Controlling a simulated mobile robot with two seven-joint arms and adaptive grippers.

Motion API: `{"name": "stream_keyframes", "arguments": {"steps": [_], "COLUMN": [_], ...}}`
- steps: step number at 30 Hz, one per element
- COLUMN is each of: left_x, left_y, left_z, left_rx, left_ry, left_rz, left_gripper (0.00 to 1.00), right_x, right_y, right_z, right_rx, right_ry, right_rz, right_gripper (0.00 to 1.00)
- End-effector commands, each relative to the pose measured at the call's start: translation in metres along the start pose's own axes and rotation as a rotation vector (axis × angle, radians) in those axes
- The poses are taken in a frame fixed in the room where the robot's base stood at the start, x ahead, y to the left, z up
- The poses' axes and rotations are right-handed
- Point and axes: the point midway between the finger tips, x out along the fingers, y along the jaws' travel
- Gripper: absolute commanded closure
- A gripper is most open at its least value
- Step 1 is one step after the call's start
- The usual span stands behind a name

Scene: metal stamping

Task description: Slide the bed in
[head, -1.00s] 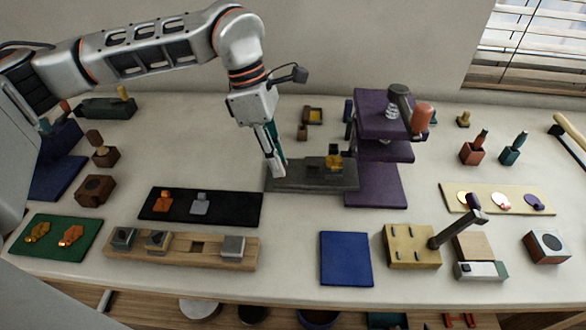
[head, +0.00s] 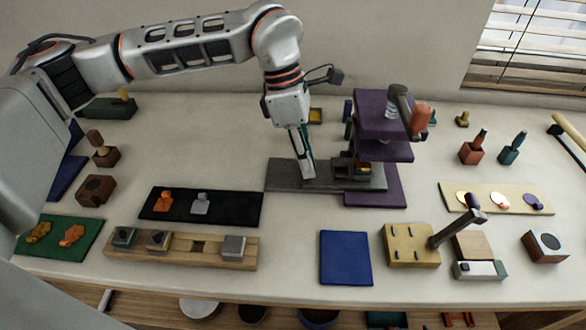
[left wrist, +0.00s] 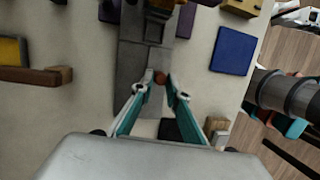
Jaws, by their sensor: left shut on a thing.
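The dark grey sliding bed (head: 326,172) lies flat on its grey base strip, its right end under the middle shelf of the purple press (head: 378,152). The bed also shows in the left wrist view (left wrist: 142,65). A yellow piece (head: 362,168) sits on it at the press, partly hidden. My left gripper (head: 308,174) reaches down to the bed's left part. My right gripper is not in view.
A red-handled lever (head: 419,115) stands on the press. In front are a black mat (head: 230,210) with two figures, a blue mat (head: 346,258) and a wooden block with slots (head: 200,263). Bare table lies left of the base strip.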

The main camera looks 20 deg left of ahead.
Motion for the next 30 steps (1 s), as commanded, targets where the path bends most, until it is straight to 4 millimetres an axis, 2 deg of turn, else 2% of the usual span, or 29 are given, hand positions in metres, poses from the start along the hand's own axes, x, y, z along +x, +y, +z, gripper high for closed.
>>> {"name": "stream_keyframes", "arguments": {"steps": [10, 18, 19, 21, 30], "left_x": [0.000, 0.007, 0.007, 0.007, 0.007], "left_y": [0.000, 0.001, 0.002, 0.002, 0.001], "left_z": [0.003, 0.028, 0.028, 0.027, 0.026], "left_rx": [0.000, 0.002, 0.000, -0.001, 0.000], "left_ry": [0.000, -0.001, -0.001, -0.001, 0.000], "left_rz": [0.000, 0.001, 0.001, 0.001, 0.000], "left_gripper": [1.00, 1.00, 0.82, 0.67, 0.67], "right_x": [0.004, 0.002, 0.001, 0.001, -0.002], "right_y": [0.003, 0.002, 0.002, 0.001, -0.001], "right_z": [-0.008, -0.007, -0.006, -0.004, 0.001], "right_rx": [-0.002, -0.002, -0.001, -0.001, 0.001], "right_ry": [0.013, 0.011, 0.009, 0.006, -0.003], "right_rz": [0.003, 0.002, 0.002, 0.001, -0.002], "right_gripper": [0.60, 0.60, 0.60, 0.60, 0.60]}}
